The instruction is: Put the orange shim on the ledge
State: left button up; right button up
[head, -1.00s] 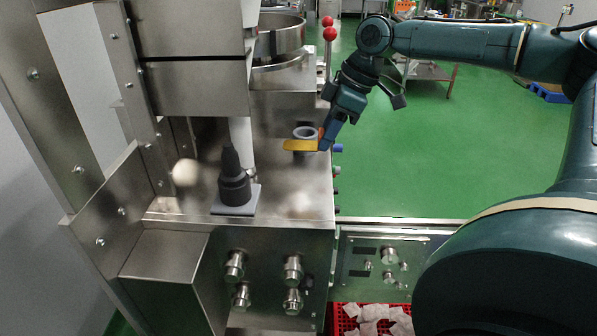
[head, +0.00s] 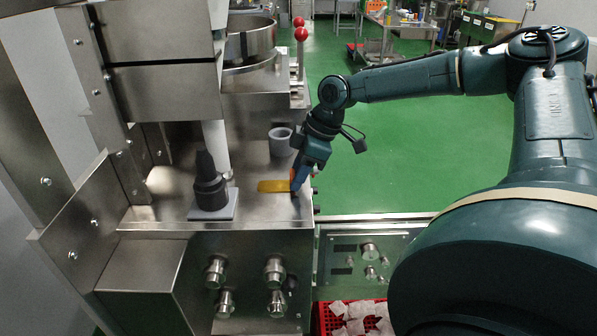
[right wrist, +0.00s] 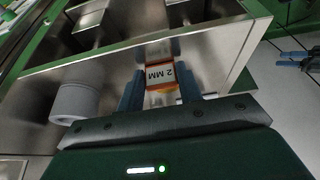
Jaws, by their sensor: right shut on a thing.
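The orange shim (head: 273,186) is a thin flat strip, low over the steel ledge (head: 262,212) near its right edge. I cannot tell whether it touches the surface. My right gripper (head: 297,182) is shut on the shim's right end. In the right wrist view the shim (right wrist: 160,74) shows a "2 MM" label between the two blue fingers (right wrist: 160,90), with the steel surface (right wrist: 110,75) beyond it. My left gripper is not in view.
A grey cup (head: 280,142) stands on the ledge behind the shim. A black bottle-shaped tool (head: 209,188) stands on a pale plate (head: 227,207) to the left. Knobs (head: 274,271) line the front panel below. A red crate (head: 324,322) holds teabags.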

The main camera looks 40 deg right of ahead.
jog(key=o, duration=1)
jog(key=shift+c, duration=0.2)
jog(key=p+v, duration=0.1)
jog(key=v, duration=1.1)
